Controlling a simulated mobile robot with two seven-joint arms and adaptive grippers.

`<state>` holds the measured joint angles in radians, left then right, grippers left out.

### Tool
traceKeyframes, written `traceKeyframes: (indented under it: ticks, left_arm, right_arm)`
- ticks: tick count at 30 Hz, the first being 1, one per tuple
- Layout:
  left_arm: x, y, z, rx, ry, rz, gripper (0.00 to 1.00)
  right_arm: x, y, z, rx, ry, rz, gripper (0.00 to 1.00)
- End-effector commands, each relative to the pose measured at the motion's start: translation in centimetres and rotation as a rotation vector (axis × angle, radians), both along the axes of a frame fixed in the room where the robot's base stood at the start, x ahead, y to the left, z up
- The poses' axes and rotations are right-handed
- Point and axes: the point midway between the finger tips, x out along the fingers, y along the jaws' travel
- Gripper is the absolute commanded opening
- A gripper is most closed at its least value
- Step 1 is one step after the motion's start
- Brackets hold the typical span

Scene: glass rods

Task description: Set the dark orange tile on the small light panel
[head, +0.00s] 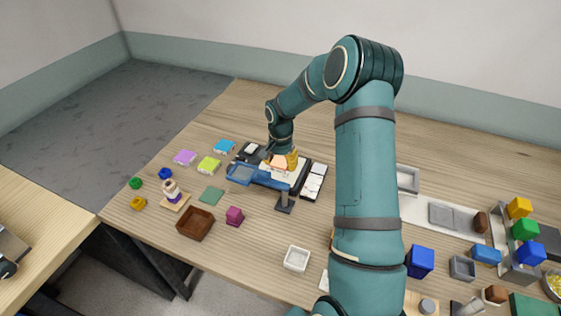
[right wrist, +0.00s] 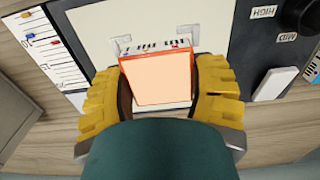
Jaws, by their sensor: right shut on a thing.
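My right gripper (right wrist: 158,88) is shut on the dark orange tile (right wrist: 157,78), its yellow fingers on either side of it. The tile has an orange rim and a pale peach face. In the right wrist view it is in front of the small light panel (right wrist: 190,15), a pale surface beside a dark control part. I cannot tell whether tile and panel touch. In the head view the right gripper (head: 286,160) is over the middle of the table, with the tile (head: 278,161) just visible. My left gripper is not seen.
Purple (head: 185,157), lime (head: 208,165) and blue (head: 223,146) tiles lie left of the panel. A blue scale-like device (head: 241,174) stands in front. A white marked card (head: 313,184) lies to the right. A brown tray (head: 195,223) sits nearer the front edge.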

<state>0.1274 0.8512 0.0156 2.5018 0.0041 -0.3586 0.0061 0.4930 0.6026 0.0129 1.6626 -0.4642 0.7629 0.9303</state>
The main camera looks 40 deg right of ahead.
Motion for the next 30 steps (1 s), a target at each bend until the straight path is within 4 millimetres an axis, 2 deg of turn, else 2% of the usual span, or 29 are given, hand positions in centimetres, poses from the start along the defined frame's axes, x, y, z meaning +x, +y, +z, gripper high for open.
traceKeyframes:
  ticks: [1, 2, 3, 4, 13, 17, 20, 30]
  left_arm:
    - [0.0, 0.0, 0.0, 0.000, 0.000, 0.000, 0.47]
    - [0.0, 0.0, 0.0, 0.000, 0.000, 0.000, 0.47]
    - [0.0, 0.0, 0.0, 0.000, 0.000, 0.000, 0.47]
    - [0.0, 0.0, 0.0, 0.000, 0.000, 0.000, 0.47]
    - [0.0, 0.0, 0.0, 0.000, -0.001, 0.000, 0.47]
    - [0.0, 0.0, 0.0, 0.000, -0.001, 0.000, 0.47]
    - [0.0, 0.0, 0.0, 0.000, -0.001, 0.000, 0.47]
    - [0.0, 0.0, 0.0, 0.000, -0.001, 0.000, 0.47]
  right_arm:
    - [0.0, 0.0, 0.0, 0.000, 0.000, 0.000, 0.18]
    - [0.0, 0.0, 0.1, 0.000, -0.001, 0.000, 0.73]
    - [0.0, 0.0, 0.1, 0.000, 0.000, 0.000, 0.88]
    - [0.0, 0.0, 0.0, 0.000, 0.000, 0.000, 0.96]
    - [0.0, 0.0, 0.0, 0.000, 0.000, 0.000, 0.96]
    - [0.0, 0.0, 0.7, -0.001, -0.002, -0.001, 0.96]
    - [0.1, -0.1, 2.1, -0.002, -0.003, -0.001, 0.96]
    - [0.1, 0.0, 8.9, -0.002, -0.003, 0.000, 0.96]
